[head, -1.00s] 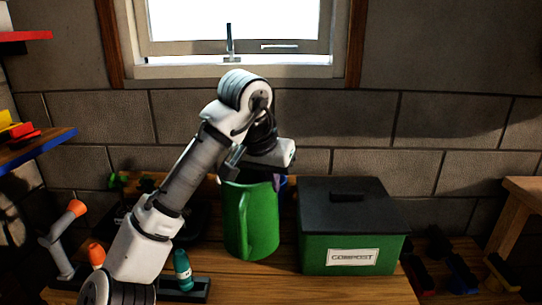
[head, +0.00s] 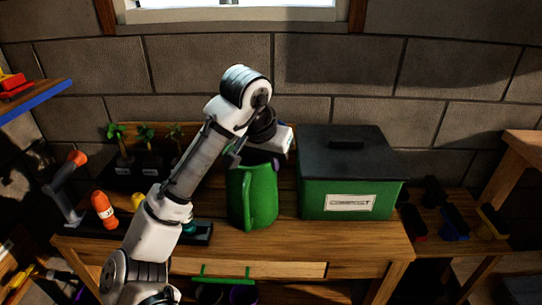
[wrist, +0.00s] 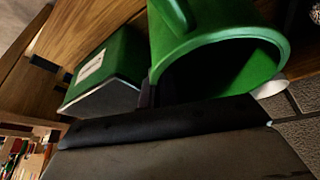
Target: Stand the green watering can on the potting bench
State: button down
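The green watering can (head: 252,195) is upright at the middle of the potting bench (head: 340,240), left of the compost bin. Its handle faces forward. My gripper (head: 276,162) is at the can's top rim, pointing down, and appears shut on it; the fingertips are mostly hidden. In the wrist view the can's open mouth (wrist: 225,75) is close, with a dark finger (wrist: 148,94) against the rim. The can's base looks at bench level, but I cannot tell whether it touches.
The green compost bin (head: 350,200) with a black lid stands close right. Seedlings (head: 147,140) in a dark tray, an orange bottle (head: 103,210) and an orange-tipped grey tool (head: 68,185) are left. Bare bench lies in front. A brick wall (head: 330,65) stands behind.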

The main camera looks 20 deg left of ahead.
jog(key=c, duration=2)
grip_release()
jog(key=shift+f, duration=0.1)
jog(key=shift+c, duration=0.2)
jog(key=o, duration=0.4)
jog(key=shift+c, duration=0.2)
